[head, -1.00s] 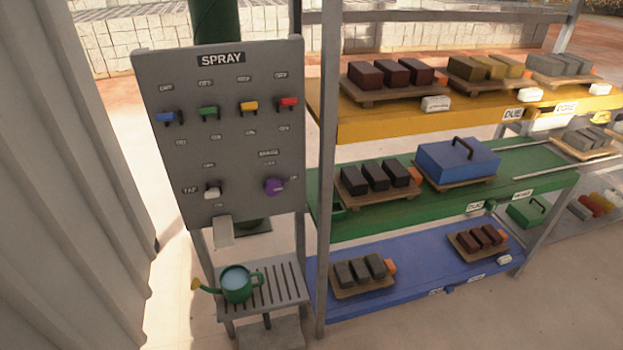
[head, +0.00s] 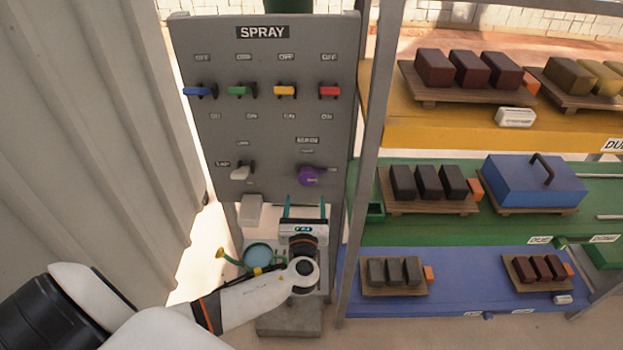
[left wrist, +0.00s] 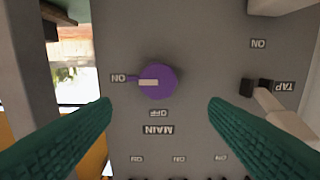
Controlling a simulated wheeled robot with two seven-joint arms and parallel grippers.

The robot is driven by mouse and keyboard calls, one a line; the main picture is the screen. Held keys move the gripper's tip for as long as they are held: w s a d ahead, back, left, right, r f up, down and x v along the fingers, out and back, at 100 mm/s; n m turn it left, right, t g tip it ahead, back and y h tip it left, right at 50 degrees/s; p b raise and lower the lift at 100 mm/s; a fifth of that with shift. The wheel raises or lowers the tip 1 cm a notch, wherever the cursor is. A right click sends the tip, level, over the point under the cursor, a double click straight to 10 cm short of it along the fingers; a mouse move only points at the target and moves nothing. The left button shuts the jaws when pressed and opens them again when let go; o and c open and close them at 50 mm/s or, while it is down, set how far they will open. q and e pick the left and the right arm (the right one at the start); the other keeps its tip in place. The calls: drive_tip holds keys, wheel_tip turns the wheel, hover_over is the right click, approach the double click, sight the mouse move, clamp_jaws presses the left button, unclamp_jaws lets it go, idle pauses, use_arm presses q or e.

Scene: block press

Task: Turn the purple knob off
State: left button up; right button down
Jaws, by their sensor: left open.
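The purple knob (head: 309,175) sits at the lower right of the grey SPRAY panel (head: 270,132), under the MAIN label. It also shows in the left wrist view (left wrist: 162,82), which is upside down. There its pale pointer lies toward the ON label (left wrist: 118,78), and the OFF label (left wrist: 158,113) is at a right angle to it. My left gripper (head: 305,207) is open, with green fingers just below the knob in the head view. In the left wrist view the fingers (left wrist: 160,107) are spread on both sides, not touching the knob. My right gripper is not in view.
A white tap lever (head: 241,171) is left of the knob, and several coloured levers line the panel above. A watering can (head: 258,256) stands below, partly hidden by my arm. A shelf rack (head: 372,130) with bricks stands close on the right; a corrugated wall (head: 90,120) is on the left.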

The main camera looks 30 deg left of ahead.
sight(307, 179)
use_arm(q)
drive_tip(key=x, duration=0.9)
drive_tip(key=shift+w+d+f+p, duration=0.1)
drive_tip(key=shift+d+p, duration=0.1)
drive_tip(key=shift+p, duration=0.15)
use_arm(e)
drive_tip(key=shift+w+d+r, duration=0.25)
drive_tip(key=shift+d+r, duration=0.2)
use_arm(q)
drive_tip(key=c, duration=1)
drive_tip(key=shift+o, duration=0.2)
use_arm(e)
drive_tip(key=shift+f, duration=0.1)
